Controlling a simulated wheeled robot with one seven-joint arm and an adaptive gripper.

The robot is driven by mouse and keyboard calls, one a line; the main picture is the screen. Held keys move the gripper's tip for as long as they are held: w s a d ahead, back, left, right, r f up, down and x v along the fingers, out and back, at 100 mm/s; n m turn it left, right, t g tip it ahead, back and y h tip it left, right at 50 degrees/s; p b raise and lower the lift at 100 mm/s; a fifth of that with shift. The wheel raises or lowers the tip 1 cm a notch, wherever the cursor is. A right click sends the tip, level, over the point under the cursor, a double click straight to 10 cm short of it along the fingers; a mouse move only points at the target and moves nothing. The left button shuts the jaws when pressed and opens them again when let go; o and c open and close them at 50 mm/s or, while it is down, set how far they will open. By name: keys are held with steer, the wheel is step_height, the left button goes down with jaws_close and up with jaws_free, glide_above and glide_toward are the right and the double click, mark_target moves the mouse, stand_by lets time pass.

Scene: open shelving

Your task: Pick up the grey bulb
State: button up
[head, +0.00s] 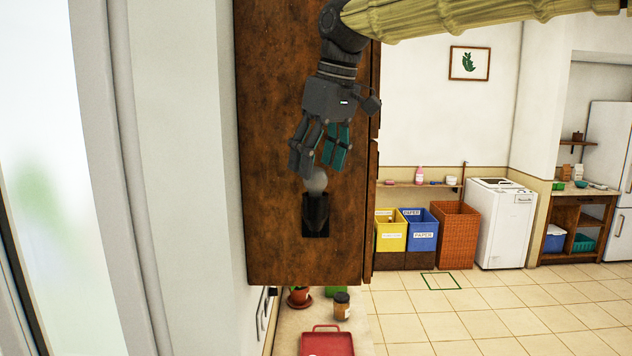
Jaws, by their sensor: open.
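The grey bulb (316,182) is a small, rounded, pale shape in the head view, left of the middle. It shows just above a dark holder-like object (316,212) on the brown wooden surface (275,215). Whether it rests in that object or only lines up with it, I cannot tell. My gripper (319,165) hangs over the wood, fingers pointing down at the bulb. It is open, and the fingertips are close to the bulb's upper part. I cannot tell whether they touch it. The fingers hide some of the bulb's top.
A pale wall (190,150) stands close on the left. Below the wood are a red tray (327,345), a jar (341,306) and a potted plant (299,297). Bins and a white appliance (500,225) stand at the far right, with open tiled floor in front.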

mark_target(316, 175)
steer(key=f+p, duration=0.1)
steer(key=w+f, duration=0.1)
steer(key=shift+w+a+f+p, duration=0.15)
steer(key=shift+w+f+p, duration=0.05)
steer(key=shift+f+p, duration=0.15)
steer(key=shift+w+f, duration=0.1)
steer(key=shift+f, duration=0.25)
steer(key=shift+a+f, duration=0.1)
steer(key=shift+f, duration=0.1)
steer(key=shift+c, duration=0.3)
steer(key=c, duration=1)
